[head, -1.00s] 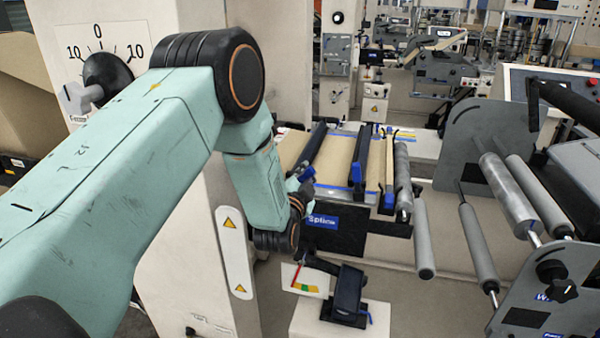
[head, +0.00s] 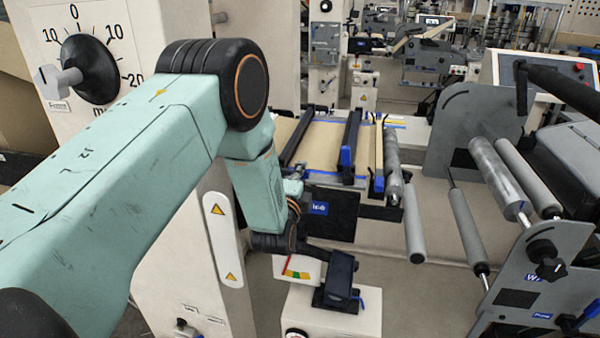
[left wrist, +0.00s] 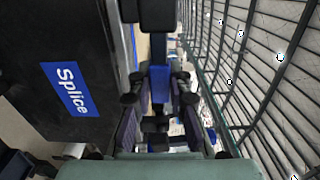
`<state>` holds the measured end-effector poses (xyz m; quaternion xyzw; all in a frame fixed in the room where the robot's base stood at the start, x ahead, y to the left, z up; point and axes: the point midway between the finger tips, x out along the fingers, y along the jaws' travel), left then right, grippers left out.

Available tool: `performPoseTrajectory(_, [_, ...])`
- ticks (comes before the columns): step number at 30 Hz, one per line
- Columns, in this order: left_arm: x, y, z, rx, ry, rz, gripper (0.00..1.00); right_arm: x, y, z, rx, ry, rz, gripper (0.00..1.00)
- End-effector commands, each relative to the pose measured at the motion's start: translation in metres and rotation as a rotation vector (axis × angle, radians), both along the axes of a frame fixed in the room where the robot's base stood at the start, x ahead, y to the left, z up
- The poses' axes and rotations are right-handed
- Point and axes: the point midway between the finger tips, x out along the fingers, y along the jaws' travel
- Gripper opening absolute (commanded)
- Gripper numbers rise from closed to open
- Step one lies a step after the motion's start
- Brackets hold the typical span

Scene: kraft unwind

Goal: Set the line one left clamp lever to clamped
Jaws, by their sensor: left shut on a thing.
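The line one splice table (head: 330,232) has a black front panel with a blue "Splice" label, which also shows in the left wrist view (left wrist: 68,88). The left clamp is a long dark bar (head: 297,137) across the table's left side. My left gripper (head: 293,188) is at this bar's front end. In the left wrist view, the blue clamp lever (left wrist: 160,84) stands between the two dark fingers (left wrist: 158,108), and the gripper is shut on it. The gripper largely hides the lever in the head view, so its exact angle cannot be told. My right gripper is out of view.
A second clamp bar with a blue lever (head: 347,157) lies to the right, beside grey rollers (head: 413,225). A white cabinet with a dial (head: 90,68) stands left. A small pedestal with a black device (head: 338,283) stands below the gripper.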

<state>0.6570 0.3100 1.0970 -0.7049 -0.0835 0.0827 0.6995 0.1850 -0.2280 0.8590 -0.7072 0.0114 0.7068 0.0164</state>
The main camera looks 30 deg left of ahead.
Motion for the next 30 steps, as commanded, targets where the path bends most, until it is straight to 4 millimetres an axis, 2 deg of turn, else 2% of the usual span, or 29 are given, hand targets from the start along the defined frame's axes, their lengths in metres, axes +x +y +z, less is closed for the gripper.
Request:
performPoseTrajectory(16, [0.0003,0.0000,-0.0009,0.026,0.005,0.000,0.00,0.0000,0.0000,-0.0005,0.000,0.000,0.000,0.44])
performPoseTrajectory(17, [0.0003,0.0000,-0.0009,0.026,0.005,0.000,0.19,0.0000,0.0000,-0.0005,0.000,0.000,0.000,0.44])
performPoseTrajectory(18, [0.0003,0.0001,-0.0010,0.026,0.005,0.000,0.23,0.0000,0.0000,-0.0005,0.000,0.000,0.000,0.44])
performPoseTrajectory(25, [0.0001,0.0001,-0.0012,0.023,0.006,0.000,0.41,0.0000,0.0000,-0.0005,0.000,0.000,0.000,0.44])
performPoseTrajectory(30, [0.0001,0.0002,-0.0012,0.022,0.005,0.000,0.41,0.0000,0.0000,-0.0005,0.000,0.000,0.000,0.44])
